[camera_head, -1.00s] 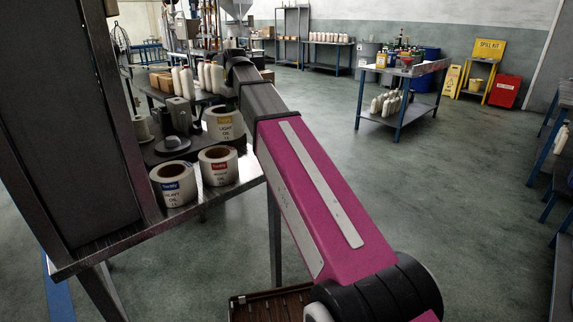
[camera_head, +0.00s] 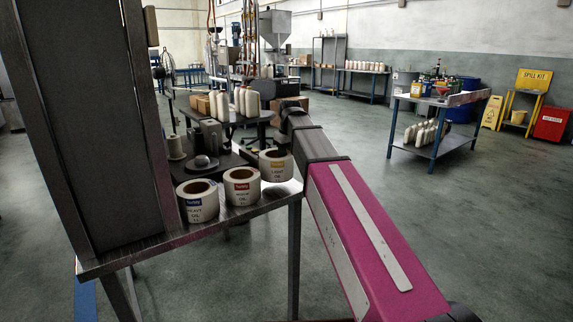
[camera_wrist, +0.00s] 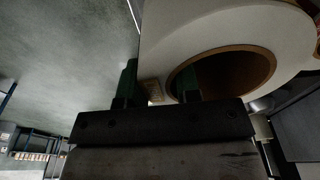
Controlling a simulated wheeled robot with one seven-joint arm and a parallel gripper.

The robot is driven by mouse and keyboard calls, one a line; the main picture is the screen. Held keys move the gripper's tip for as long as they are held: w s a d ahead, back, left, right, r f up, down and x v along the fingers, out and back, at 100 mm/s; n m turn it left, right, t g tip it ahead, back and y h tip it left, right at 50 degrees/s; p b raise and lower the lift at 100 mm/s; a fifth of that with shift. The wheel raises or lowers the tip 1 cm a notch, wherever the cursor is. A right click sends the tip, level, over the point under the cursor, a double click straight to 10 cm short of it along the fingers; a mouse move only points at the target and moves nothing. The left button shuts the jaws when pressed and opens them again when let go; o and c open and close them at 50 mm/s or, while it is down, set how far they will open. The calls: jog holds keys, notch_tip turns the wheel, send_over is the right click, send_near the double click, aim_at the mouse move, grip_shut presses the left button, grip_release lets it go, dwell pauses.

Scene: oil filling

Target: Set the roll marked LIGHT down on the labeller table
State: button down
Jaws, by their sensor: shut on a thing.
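The roll marked LIGHT (camera_head: 277,169) is white with a yellow label band and shows at the right end of the labeller table (camera_head: 236,217). In the wrist view the roll (camera_wrist: 225,28) fills the top right, its brown core open. My gripper (camera_wrist: 156,85) is shut on the roll's wall, with one finger at the core and the other outside. In the head view my arm hides the fingers. I cannot tell whether the roll's underside touches the table.
The HEAVY roll (camera_head: 198,201) and the red-banded roll (camera_head: 241,187) stand left of the LIGHT roll near the front edge. A dark labelling machine (camera_head: 203,164) stands behind them. White bottles (camera_head: 250,103) stand farther back. Open floor lies to the right.

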jog(key=shift+f, duration=1.75)
jog(key=c, duration=0.8)
grip_release()
jog(key=shift+f, duration=0.15)
jog(key=r, duration=0.8)
jog(key=s+r, duration=0.1)
jog(key=r, duration=0.3)
jog(key=shift+s+d+r, duration=0.1)
jog(key=shift+d, duration=0.3)
